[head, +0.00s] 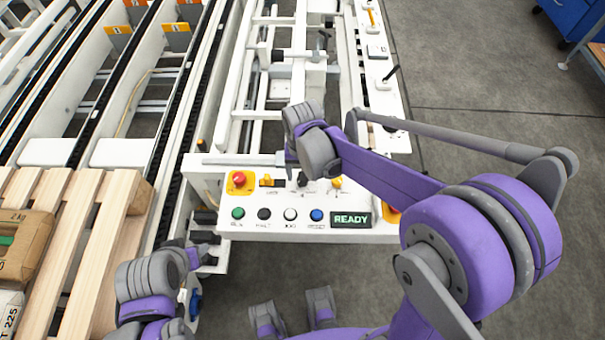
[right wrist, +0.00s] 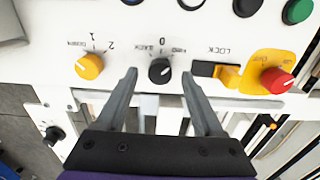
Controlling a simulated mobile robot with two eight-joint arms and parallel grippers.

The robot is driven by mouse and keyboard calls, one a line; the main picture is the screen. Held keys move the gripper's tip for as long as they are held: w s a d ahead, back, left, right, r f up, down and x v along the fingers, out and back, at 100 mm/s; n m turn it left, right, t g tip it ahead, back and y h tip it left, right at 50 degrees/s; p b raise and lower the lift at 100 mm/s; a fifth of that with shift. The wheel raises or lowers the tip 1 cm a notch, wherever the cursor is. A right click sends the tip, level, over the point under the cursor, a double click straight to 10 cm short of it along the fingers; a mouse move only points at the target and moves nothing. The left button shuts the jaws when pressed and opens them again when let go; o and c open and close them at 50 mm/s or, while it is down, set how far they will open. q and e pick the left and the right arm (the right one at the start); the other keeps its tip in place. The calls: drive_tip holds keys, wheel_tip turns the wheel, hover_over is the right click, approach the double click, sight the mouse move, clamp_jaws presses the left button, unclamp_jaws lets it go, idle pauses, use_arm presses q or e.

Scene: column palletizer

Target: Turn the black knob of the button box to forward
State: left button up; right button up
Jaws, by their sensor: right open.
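The black knob (right wrist: 160,71) is on the white button box panel (right wrist: 215,20), with labels 0, BACK and a blurred one around it. Its pointer direction is too small to tell for sure. My right gripper (right wrist: 158,76) is open, its fingertips on either side of the knob with gaps to both. In the head view the knob (head: 302,180) is a small dark spot just beside my right gripper (head: 291,163), whose fingers are mostly hidden by the wrist. My left gripper (head: 205,257) is low at the box's left front, away from the knob; its jaws are unclear.
A yellow knob (right wrist: 89,66) and a yellow LOCK switch (right wrist: 228,76) flank the black knob, with a red emergency button (right wrist: 277,80) beyond. A row of coloured buttons and a READY display (head: 351,219) line the front. A wooden pallet (head: 118,190) stands at left.

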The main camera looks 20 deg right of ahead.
wheel_tip(320, 180, up, 10)
drive_tip(key=p, duration=0.1)
drive_tip(key=shift+f, duration=0.1)
idle(0.5)
